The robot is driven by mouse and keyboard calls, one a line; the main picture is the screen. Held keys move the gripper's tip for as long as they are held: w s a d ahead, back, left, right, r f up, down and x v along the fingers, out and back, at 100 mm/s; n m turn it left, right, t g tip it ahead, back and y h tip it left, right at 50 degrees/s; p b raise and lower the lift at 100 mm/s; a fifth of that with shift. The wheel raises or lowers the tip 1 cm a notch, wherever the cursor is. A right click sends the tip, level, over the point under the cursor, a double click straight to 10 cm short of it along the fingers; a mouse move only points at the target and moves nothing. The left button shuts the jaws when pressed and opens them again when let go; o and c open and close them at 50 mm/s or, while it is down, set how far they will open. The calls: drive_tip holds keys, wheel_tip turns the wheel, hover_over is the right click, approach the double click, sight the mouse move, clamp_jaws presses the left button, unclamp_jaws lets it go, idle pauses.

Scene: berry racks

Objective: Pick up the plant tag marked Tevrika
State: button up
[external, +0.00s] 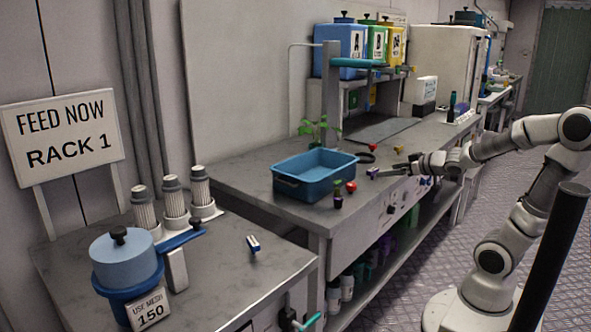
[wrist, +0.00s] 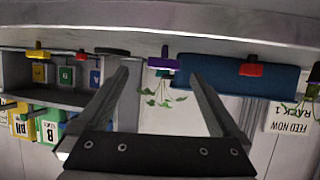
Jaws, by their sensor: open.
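No lettering reading Tevrika is legible in either view, so I cannot tell which piece is that tag. My gripper (external: 384,171) is open and empty over the front edge of the long bench, its fingers pointing left. A small purple piece (external: 372,172) lies just off its fingertips. In the wrist view my gripper (wrist: 160,76) has its fingers wide apart, and a purple piece (wrist: 162,62) shows between and beyond the tips. A red piece (external: 350,187) and a dark piece with a green top (external: 338,195) stand farther left. A blue-and-white piece (external: 253,243) lies on the near table.
A blue tray (external: 287,188) stands on the bench behind the small pieces, with a green plant (external: 318,130) behind it. A blue pot (external: 125,265) and white cylinders (external: 173,196) occupy the near table.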

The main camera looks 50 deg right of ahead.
sight(373, 169)
drive_tip(key=shift+w+a+y, duration=0.15)
drive_tip(key=shift+w+y, duration=0.05)
drive_tip(key=shift+y, duration=0.1)
drive_tip(key=shift+w+f+p, duration=0.15)
drive_tip(key=shift+w+p, duration=0.35)
drive_tip(key=shift+w+f+p, duration=0.3)
drive_tip(key=shift+w+p, duration=0.05)
drive_tip(key=shift+w, duration=0.25)
drive_tip(key=shift+w+p, duration=0.55)
drive_tip(key=shift+p, duration=0.4)
drive_tip(key=shift+w+d+f+p, duration=0.3)
drive_tip(key=shift+w+p, duration=0.3)
drive_tip(key=shift+p, duration=0.5)
drive_tip(key=shift+x, duration=1.35)
drive_tip(key=shift+a+f, duration=0.1)
drive_tip(key=shift+f, duration=0.05)
drive_tip(key=shift+c, duration=0.3)
drive_tip(key=c, duration=1.3)
drive_tip(key=shift+c, duration=0.2)
